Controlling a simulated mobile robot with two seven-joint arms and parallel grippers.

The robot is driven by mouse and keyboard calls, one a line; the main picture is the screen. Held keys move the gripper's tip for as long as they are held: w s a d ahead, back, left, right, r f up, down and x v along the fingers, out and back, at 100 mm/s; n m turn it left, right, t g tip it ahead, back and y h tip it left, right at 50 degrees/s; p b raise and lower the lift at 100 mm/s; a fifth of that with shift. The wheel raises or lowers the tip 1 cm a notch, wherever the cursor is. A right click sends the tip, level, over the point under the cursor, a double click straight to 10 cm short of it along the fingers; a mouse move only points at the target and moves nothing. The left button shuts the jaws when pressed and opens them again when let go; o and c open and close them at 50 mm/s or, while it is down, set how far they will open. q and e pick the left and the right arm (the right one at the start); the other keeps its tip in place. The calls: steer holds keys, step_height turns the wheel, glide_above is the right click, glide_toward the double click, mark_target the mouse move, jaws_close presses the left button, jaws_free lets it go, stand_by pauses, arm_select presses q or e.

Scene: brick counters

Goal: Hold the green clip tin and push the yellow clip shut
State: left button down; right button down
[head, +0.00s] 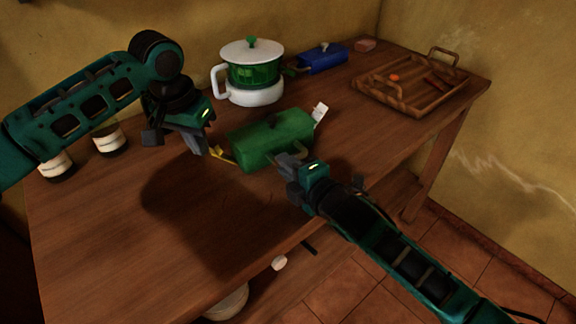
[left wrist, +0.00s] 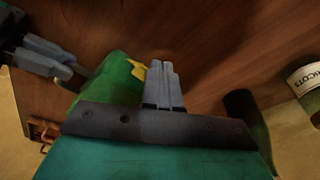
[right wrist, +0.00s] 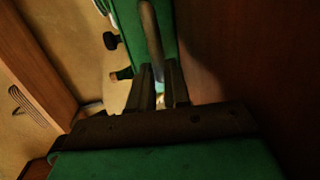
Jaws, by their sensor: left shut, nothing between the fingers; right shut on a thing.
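The green clip tin (head: 272,135) lies on the wooden counter in the head view. Its yellow clip (head: 221,154) sticks out at the left end, and a white clip (head: 319,113) stands out at the right end. My left gripper (head: 203,151) is shut and empty beside the yellow clip. In the left wrist view its fingertips (left wrist: 160,66) are close to the yellow clip (left wrist: 138,70); I cannot tell whether they touch. My right gripper (head: 280,160) is shut on the tin's handle at the near side. The handle (right wrist: 151,32) also shows in the right wrist view.
A white and green lidded pot (head: 250,92) and a blue tin (head: 322,62) stand behind. A wooden tray (head: 408,100) with small items is at the back right. Labelled jars (head: 108,139) stand at the left, behind my left arm. The counter's front left is clear.

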mark_target(231, 159)
arm_select(q)
steer(key=shift+s+f, duration=0.15)
steer(key=shift+f, duration=0.7)
steer(key=shift+d, duration=0.2)
stand_by(1.2)
steer(key=shift+d, duration=0.3)
steer(key=shift+w+d, duration=0.55)
steer(key=shift+d, duration=0.4)
steer(key=shift+w+d, duration=0.5)
steer(key=shift+d, duration=0.4)
steer(key=shift+w+a+r, duration=0.1)
steer(key=shift+a+r, duration=0.05)
steer(key=shift+r, duration=1.2)
steer(key=shift+a+r, duration=0.2)
steer(key=shift+r, duration=0.75)
steer(key=shift+a+r, duration=0.15)
steer(key=shift+r, duration=0.75)
steer(key=shift+a+r, duration=0.2)
steer(key=shift+r, duration=0.75)
